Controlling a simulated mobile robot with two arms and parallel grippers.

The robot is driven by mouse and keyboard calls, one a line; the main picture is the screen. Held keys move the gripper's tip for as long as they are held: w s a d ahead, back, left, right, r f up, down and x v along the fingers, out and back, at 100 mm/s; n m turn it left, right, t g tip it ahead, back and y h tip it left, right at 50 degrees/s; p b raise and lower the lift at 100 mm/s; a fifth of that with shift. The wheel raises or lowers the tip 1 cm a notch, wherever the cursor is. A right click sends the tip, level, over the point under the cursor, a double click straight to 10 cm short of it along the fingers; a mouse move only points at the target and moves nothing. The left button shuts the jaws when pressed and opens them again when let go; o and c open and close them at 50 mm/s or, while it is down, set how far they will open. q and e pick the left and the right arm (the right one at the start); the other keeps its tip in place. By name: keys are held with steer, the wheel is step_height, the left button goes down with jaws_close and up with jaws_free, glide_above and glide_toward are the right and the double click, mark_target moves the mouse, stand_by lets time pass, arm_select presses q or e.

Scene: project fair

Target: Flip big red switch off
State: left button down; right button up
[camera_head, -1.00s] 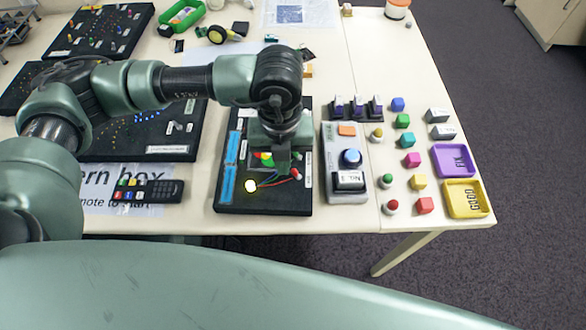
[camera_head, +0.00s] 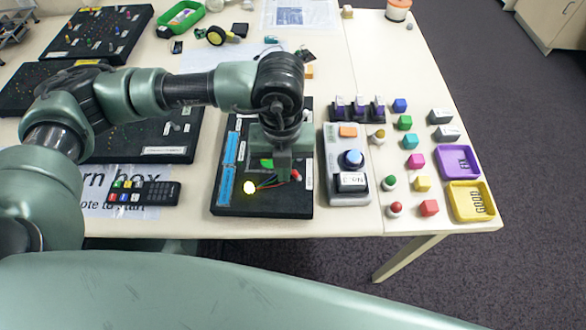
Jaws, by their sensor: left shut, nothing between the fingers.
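A small red part (camera_head: 296,175), which looks like the red switch, shows at the right edge of my left gripper (camera_head: 283,178). The gripper points down over the board, shut and empty. It hides part of the switch, so I cannot tell its position or whether the fingers touch it. My right gripper is not in view.
Right of the board stands a grey box (camera_head: 345,197) with a blue button. Further right are several coloured cubes, a purple tray (camera_head: 441,161) and a yellow tray (camera_head: 457,208). A remote (camera_head: 143,193) lies to the left. The table's front edge is close.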

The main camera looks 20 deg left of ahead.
arm_select(q)
steer(key=shift+w+d, duration=0.1)
steer(key=shift+d, duration=0.4)
steer(key=shift+w+d, duration=0.1)
steer(key=shift+d, duration=0.15)
step_height(320, 180, up, 7)
steer(key=p, duration=0.3)
steer(key=shift+a, duration=0.35)
stand_by(0.7)
